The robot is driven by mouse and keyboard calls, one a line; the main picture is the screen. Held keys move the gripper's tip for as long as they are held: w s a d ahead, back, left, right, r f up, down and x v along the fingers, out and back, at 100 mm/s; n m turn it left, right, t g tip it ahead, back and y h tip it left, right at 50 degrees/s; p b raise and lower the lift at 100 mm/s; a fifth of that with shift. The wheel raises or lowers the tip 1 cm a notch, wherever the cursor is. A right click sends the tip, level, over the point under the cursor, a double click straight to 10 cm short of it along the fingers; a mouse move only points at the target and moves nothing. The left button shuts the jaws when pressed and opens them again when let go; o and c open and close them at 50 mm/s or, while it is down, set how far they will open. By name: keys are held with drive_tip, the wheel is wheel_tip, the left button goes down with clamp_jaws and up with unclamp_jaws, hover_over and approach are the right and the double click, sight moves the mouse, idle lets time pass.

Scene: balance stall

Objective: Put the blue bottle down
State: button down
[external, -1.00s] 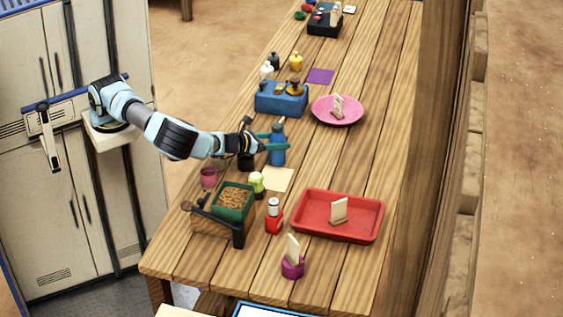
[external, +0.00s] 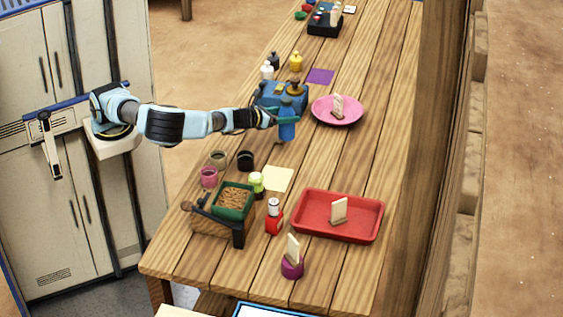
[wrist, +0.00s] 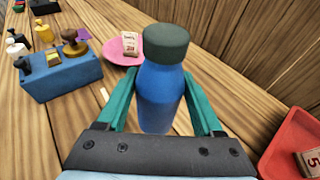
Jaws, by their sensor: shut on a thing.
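The blue bottle (external: 287,130) has a dark green cap and is upright in my gripper (external: 284,118). In the wrist view the bottle (wrist: 160,92) stands between the two green fingers of my gripper (wrist: 160,108), which are shut on it. In the external view it appears in front of the blue box, to the left of the pink plate. Whether its base touches the table or hangs above it is hard to tell.
The blue box (external: 268,101) with items on it and the pink plate (external: 352,117) with a card are close by. Bare planks lie right of the yellow sheet.

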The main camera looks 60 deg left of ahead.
drive_tip(key=w+a+n+g+y+b, duration=0.1)
drive_tip(key=w+n+g+y+b, duration=0.3)
drive_tip(key=w+n+y+b, duration=0.8)
drive_tip(key=w+f+m+h+p, duration=0.1)
drive_tip(key=f+p, duration=0.1)
drive_tip(key=f, duration=0.1)
drive_tip(key=w+f+m+h+p, duration=0.1)
drive_tip(key=f+p, duration=0.1)
drive_tip(key=f, duration=0.1)
drive_tip(key=w+f+m+h+p, duration=0.1)
drive_tip(key=f+m+p, duration=0.1)
drive_tip(key=shift+a+f, duration=0.1)
drive_tip(key=shift+f, duration=0.3)
drive_tip(key=shift+c, duration=0.2)
unclamp_jaws()
drive_tip(key=shift+s+f, duration=0.1)
drive_tip(key=shift+f, duration=0.05)
drive_tip(key=b+v, duration=0.2)
drive_tip(key=v, duration=1)
drive_tip(key=shift+r, duration=0.2)
